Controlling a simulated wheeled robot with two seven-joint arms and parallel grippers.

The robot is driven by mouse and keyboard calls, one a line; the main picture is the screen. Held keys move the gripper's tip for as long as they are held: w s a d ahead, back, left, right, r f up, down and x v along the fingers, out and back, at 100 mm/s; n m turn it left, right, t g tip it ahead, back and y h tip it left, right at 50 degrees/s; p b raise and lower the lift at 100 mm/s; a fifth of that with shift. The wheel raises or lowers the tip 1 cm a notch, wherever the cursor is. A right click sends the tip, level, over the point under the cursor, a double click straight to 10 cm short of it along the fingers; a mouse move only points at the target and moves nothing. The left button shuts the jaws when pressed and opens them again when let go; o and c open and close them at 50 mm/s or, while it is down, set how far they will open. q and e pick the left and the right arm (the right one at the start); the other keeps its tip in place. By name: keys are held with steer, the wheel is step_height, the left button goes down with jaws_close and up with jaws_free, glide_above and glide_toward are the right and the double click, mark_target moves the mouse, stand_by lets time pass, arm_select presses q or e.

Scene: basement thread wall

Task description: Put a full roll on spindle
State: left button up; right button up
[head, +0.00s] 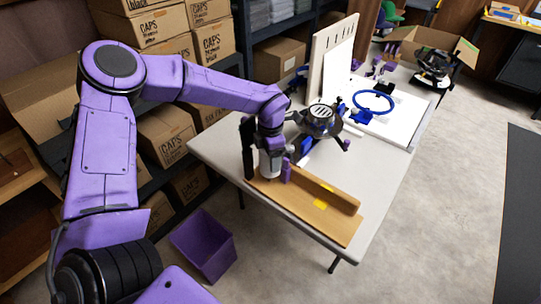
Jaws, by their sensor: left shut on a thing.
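My left arm reaches in from the left, and its gripper (268,168) points down over the near left end of a wooden board on the table. It is shut on a pale grey-white roll (267,161), which looks upright and is partly hidden by the fingers. Whether the roll touches the board is hard to tell. The wooden board (335,226) has a raised strip along its far side and yellow marks. I cannot clearly make out a spindle. My right gripper is out of view.
The white table (376,185) also holds a dark round device (318,118), a blue ring (373,102) and an upright slotted panel (331,62). A purple bin (204,245) stands on the floor. Shelves with cardboard boxes (166,134) line the left. The table's right side is clear.

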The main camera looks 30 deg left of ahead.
arm_select(q)
steer(key=shift+f+b, duration=1.25)
steer(key=shift+f, duration=0.95)
steer(key=o, duration=1.2)
step_height(320, 180, up, 11)
steer(key=shift+f, duration=0.15)
